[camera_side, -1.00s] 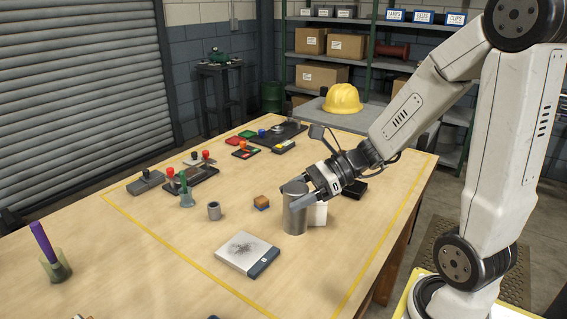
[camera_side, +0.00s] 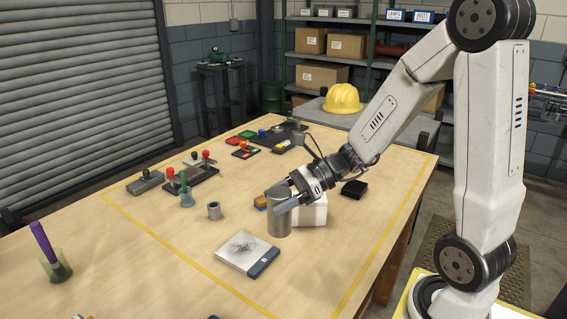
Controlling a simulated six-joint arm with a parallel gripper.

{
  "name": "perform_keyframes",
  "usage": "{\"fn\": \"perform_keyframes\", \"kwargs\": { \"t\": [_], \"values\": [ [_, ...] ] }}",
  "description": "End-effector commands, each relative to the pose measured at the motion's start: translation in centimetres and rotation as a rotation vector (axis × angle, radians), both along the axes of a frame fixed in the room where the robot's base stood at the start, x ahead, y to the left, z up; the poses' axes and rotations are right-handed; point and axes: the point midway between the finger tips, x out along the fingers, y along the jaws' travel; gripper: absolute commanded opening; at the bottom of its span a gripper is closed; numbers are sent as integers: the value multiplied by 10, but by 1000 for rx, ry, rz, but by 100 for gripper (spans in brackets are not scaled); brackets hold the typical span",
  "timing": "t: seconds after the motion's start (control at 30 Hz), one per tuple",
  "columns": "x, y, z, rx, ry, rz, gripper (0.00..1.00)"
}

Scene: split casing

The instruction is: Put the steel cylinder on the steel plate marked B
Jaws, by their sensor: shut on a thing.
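The steel cylinder (camera_side: 279,222) is upright, right of and behind a flat steel plate (camera_side: 241,247) with dark scratch-like marks on its top and a dark strip along its right edge. I cannot read a letter on the plate. My gripper (camera_side: 280,199) is shut on the cylinder near its top, reaching in from the upper right. The cylinder and plate look apart. I cannot tell whether the cylinder's base touches the table. The fingers cover part of its upper rim.
A white block (camera_side: 313,212) stands just right of the cylinder. A black block (camera_side: 354,189) lies right. The table (camera_side: 185,285) is clear at front left of the plate.

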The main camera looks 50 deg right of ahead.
Motion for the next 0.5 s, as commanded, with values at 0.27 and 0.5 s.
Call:
{"fn": "perform_keyframes", "kwargs": {
  "t": [0.27, 0.5],
  "values": [
    [28, 1, -10, 2, -6, 2, 0],
    [51, 1, -20, 3, -7, 2, 0]
  ]
}}
